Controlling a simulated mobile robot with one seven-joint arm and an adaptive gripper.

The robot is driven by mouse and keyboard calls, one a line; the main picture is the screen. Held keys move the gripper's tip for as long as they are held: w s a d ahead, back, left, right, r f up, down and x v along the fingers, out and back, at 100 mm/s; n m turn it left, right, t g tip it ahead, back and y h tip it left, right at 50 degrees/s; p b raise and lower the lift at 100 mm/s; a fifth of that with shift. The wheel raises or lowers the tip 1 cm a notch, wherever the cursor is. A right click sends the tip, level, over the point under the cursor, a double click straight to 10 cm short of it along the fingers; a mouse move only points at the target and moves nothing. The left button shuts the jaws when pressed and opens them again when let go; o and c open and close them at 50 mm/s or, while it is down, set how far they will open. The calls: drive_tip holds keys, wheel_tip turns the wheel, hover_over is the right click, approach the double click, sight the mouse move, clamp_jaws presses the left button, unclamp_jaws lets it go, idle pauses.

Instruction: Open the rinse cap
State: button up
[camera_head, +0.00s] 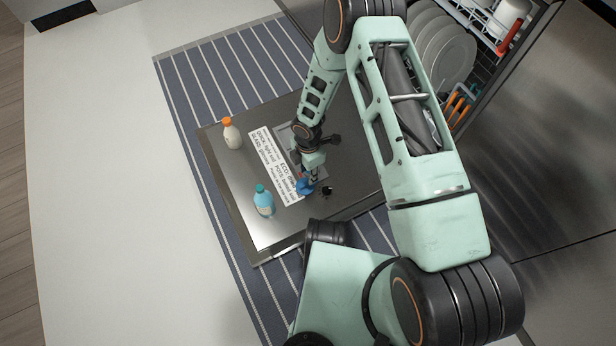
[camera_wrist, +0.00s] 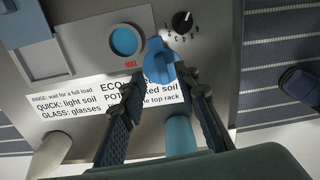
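The blue rinse cap (camera_wrist: 158,66) is on the metal panel of the dishwasher door, with a raised grip on top. It also shows in the head view (camera_head: 304,187), partly behind my gripper. My gripper (camera_wrist: 158,80) points down at the cap. Its two fingers are apart, with one tip on either side of the cap's near part. I see a gap at the left finger; whether the right finger touches the cap I cannot tell. In the head view my gripper (camera_head: 314,180) is just over the panel. Whether the cap is seated or turned is unclear.
A round blue disc or opening (camera_wrist: 124,41) marked MAX and a black dial (camera_wrist: 183,22) lie beside the cap. A blue bottle (camera_head: 264,202) and an orange-capped white bottle (camera_head: 231,133) stand on the door (camera_head: 218,165). Plates (camera_head: 447,55) fill the rack.

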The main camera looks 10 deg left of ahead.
wheel_tip(320, 180, up, 7)
drive_tip(key=shift+f, duration=0.2)
idle(0.6)
